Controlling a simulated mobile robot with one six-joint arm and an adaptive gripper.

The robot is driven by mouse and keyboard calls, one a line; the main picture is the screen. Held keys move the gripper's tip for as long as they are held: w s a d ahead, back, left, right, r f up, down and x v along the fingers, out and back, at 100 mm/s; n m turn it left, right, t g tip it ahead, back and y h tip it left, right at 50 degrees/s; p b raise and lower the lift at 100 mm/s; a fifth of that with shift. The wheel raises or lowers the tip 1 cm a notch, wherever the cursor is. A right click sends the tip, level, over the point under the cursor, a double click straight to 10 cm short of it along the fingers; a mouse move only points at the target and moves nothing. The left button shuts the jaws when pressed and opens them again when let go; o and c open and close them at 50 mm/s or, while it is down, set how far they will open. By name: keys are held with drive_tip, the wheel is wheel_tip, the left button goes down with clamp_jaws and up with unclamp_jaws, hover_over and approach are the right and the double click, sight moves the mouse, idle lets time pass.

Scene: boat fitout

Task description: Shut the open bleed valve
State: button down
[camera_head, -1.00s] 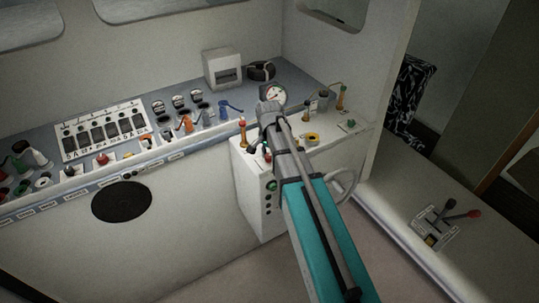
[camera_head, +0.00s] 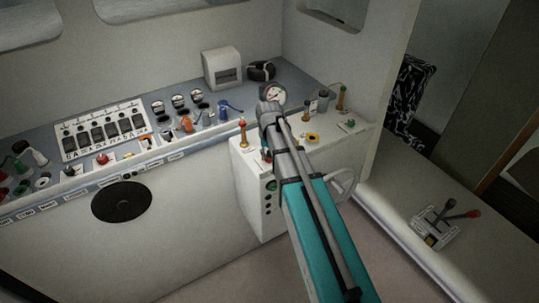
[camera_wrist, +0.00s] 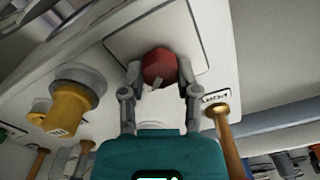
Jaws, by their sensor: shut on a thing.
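My gripper (camera_wrist: 160,72) is shut on a red knob (camera_wrist: 159,66) in the wrist view, one finger on each side of it. The knob stands on a pale plate on the white console top. A small pale mark shows on the knob's near side. In the head view my arm hides most of the gripper and the knob. Which fitting is the open bleed valve cannot be told from these frames. A yellow fitting (camera_wrist: 68,108) is left of the gripper in the wrist view, and a brass-coloured lever (camera_wrist: 226,135) with a small label is to the right.
The white cabinet (camera_head: 252,200) carries several levers, including an orange-brown one (camera_head: 242,132) left of my arm. A round gauge (camera_head: 273,93) stands behind my wrist. The blue-grey console with switches (camera_head: 103,134) is to the left. A throttle unit (camera_head: 440,222) is at right.

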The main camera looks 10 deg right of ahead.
drive_tip(key=n, duration=0.4)
drive_tip(key=shift+n, duration=0.3)
drive_tip(key=n, duration=0.4)
drive_tip(key=shift+n, duration=0.4)
drive_tip(key=shift+c, duration=1.7)
unclamp_jaws()
drive_tip(key=shift+m, duration=0.3)
